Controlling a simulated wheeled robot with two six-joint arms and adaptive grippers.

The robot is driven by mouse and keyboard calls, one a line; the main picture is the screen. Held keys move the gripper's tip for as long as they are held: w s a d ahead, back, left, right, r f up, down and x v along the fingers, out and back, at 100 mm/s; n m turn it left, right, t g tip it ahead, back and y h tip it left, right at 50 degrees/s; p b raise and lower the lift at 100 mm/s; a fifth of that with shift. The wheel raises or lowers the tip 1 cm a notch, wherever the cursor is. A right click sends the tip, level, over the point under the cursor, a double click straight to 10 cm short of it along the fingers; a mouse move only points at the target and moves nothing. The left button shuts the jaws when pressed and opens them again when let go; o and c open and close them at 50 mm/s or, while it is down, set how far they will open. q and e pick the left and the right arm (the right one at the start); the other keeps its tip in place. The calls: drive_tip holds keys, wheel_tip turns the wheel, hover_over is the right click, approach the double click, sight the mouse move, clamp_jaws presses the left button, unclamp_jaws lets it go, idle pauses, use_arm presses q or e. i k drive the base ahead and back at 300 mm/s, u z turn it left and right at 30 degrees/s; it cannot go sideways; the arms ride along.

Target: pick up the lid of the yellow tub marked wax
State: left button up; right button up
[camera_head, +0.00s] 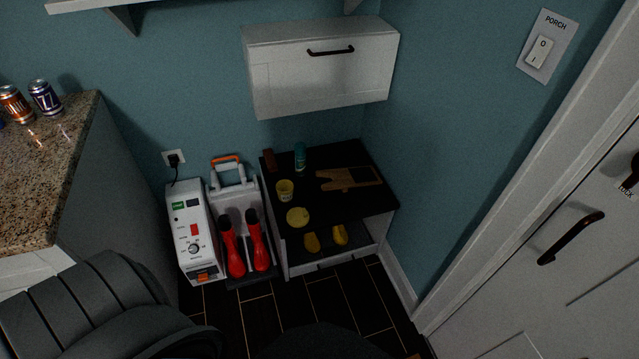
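A small yellow tub (285,191) stands upright near the left edge of a low black-topped bench. Any wax marking on it is too small to read. A flat, round yellow disc that looks like its lid (298,217) lies on the bench top in front of the tub, apart from it, near the front edge. Neither of my grippers is in view.
On the bench (350,207) are a brown block (270,160), a teal bottle (300,157) and a wooden board (349,179). Yellow shoes (340,235) sit on the shelf below. A white cabinet (320,75) hangs above. A white machine (193,232) and red boots (233,250) stand left.

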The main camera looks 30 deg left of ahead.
sight(297, 217)
drive_tip(key=u, duration=0.35)
drive_tip(key=i, duration=0.9)
drive_tip(key=u, duration=1.35)
drive_tip(key=i, duration=0.5)
drive_tip(key=u, duration=0.6)
